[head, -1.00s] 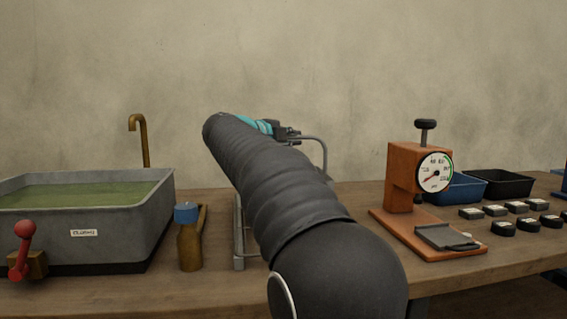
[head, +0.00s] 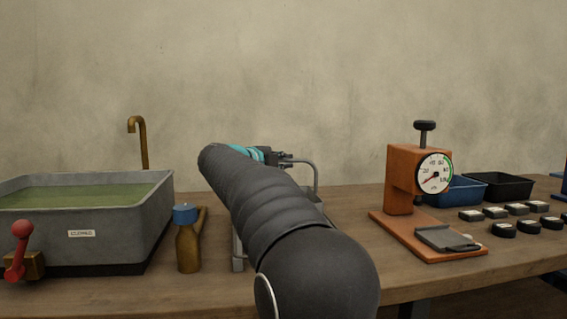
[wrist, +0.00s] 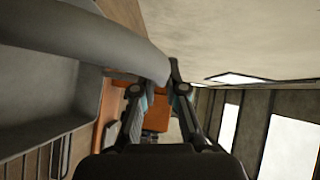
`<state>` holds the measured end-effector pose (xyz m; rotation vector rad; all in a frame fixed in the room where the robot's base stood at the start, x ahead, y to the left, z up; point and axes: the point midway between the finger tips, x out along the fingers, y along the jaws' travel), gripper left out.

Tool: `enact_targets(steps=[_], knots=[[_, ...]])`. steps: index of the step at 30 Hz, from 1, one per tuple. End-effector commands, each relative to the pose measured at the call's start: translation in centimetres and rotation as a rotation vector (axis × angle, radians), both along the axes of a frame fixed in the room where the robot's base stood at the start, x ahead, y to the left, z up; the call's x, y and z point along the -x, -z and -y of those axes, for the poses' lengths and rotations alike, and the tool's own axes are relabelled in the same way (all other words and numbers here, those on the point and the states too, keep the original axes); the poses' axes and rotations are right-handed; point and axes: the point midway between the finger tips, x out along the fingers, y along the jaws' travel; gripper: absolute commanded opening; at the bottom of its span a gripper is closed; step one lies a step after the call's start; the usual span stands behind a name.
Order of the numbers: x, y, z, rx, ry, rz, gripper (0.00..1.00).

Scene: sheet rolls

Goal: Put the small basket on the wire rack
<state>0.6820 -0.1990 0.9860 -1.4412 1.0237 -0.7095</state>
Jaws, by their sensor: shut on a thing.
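The small basket shows in the head view as a grey bent handle (head: 315,175) beyond my arm; most of its body is hidden there. In the wrist view its thick grey handle (wrist: 110,40) runs to my fingertips, and its grey body (wrist: 40,85) fills the left side. My gripper (head: 282,158) is shut on the handle; its fingers also show in the wrist view (wrist: 160,85). The wire rack (head: 238,262) stands on the bench, mostly hidden behind my arm. Its bars (wrist: 40,158) appear below the basket in the wrist view. Contact between basket and rack cannot be told.
A grey tank (head: 110,225) of green liquid and a brass bottle with blue cap (head: 188,245) stand left of the rack. An orange dial gauge (head: 403,180) stands to the right, with blue (head: 455,192) and black (head: 500,187) trays and several dark blocks beyond.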

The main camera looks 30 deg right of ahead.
Motion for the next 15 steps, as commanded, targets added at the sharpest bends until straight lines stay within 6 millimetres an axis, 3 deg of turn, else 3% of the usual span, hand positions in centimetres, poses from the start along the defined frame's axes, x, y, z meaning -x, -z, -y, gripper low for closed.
enact_targets(steps=[1,3,15], knots=[[0.0,0.05,0.0,0.0,0.0,0.0,0.18],[0.0,0.03,0.01,0.0,0.0,0.0,0.36],[0.18,-0.17,-0.41,0.0,-0.001,0.0,0.36]])
